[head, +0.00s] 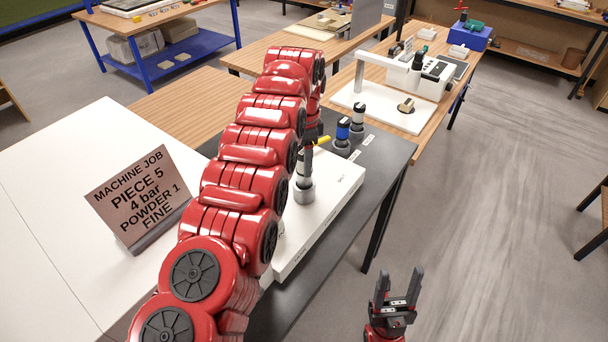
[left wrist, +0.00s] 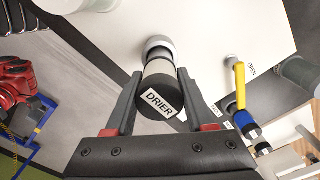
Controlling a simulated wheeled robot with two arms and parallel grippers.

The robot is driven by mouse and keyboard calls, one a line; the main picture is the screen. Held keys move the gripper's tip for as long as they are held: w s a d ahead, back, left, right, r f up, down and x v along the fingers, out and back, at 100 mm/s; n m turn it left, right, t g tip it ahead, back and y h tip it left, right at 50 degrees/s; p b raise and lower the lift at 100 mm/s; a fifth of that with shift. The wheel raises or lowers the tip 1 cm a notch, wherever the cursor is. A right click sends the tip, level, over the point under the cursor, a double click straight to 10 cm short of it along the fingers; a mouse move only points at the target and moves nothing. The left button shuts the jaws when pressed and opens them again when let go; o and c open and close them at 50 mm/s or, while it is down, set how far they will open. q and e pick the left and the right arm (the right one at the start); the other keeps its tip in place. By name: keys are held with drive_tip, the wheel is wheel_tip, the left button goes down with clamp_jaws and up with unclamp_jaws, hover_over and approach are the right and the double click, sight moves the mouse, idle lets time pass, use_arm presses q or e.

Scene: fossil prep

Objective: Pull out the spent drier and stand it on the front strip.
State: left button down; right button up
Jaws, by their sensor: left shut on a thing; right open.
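My left gripper (head: 308,148) is shut on the drier (head: 304,167), a dark-capped cylinder with a pale band. In the left wrist view the drier (left wrist: 160,96) stands between both fingers, its "DRIER" label facing the camera. Its far end meets a grey round collar (head: 303,191) on the white machine base (head: 320,212); how deep it sits cannot be told. A dark bench strip (head: 350,222) runs along the base's right side, bare there. My right gripper (head: 398,288) is open and empty, over the floor at lower right.
A blue-banded cartridge (head: 342,132) and a black-and-white one (head: 358,115) stand in grey holders behind the base. A yellow lever (left wrist: 240,86) sits near an "OPEN" label. A job sign (head: 140,195) stands on the white table at left.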

use_arm(q)
drive_tip(key=shift+r+p, duration=0.7)
drive_tip(key=shift+r, duration=0.6)
drive_tip(key=shift+r+p, duration=1.05)
drive_tip(key=shift+r, duration=0.2)
drive_tip(key=shift+f, duration=0.1)
